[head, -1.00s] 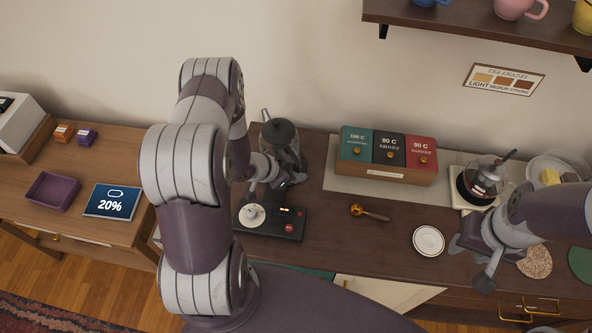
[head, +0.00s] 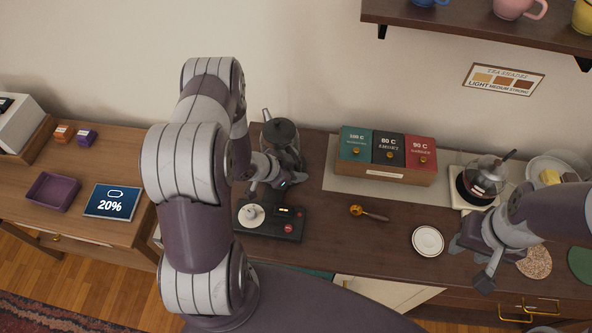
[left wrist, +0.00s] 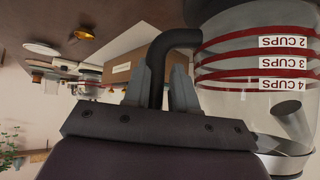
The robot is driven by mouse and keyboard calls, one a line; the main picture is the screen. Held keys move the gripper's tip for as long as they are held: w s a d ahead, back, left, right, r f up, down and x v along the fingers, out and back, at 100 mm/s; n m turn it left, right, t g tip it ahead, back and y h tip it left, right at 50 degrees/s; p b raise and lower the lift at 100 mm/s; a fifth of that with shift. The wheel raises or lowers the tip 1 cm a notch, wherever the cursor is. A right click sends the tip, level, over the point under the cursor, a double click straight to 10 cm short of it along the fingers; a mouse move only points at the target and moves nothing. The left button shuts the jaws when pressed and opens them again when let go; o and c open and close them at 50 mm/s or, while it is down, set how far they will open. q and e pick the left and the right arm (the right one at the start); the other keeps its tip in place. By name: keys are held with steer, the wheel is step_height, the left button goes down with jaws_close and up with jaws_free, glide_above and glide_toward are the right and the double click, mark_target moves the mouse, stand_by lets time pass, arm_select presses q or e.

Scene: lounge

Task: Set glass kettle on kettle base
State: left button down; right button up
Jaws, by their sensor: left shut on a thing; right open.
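The glass kettle (head: 283,134), with a dark lid, is upright at the back of the dark counter, behind the kettle base. My left gripper (head: 275,180) is shut on its black handle. In the left wrist view the handle (left wrist: 181,38) runs between the fingers (left wrist: 167,90), and the clear body (left wrist: 255,60) shows red bands and cup marks. I cannot tell whether the kettle touches the counter. The black kettle base (head: 270,232), with a pale round disc and a red button, lies in front of it, with nothing on it. My right gripper (head: 470,262) is open and empty at the right.
A wooden box of tea tins (head: 385,172) stands right of the kettle. A brass scoop (head: 372,213) and a white saucer (head: 428,241) lie on the counter. A second glass pot (head: 484,178) stands behind my right gripper. A shelf (head: 470,22) hangs above.

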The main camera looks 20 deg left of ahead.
arm_select(q)
steer(key=shift+w+f+b, duration=0.1)
steer(key=shift+f+b, duration=0.3)
steer(key=c, duration=1.2)
jaws_free()
steer(key=shift+s+r+p, duration=0.25)
steer(key=shift+p, duration=0.05)
steer(key=p+v, duration=0.7)
steer(key=v, duration=0.3)
steer(key=shift+s+a+p, duration=0.2)
steer(key=shift+a+p, duration=0.05)
steer(key=shift+p, duration=0.05)
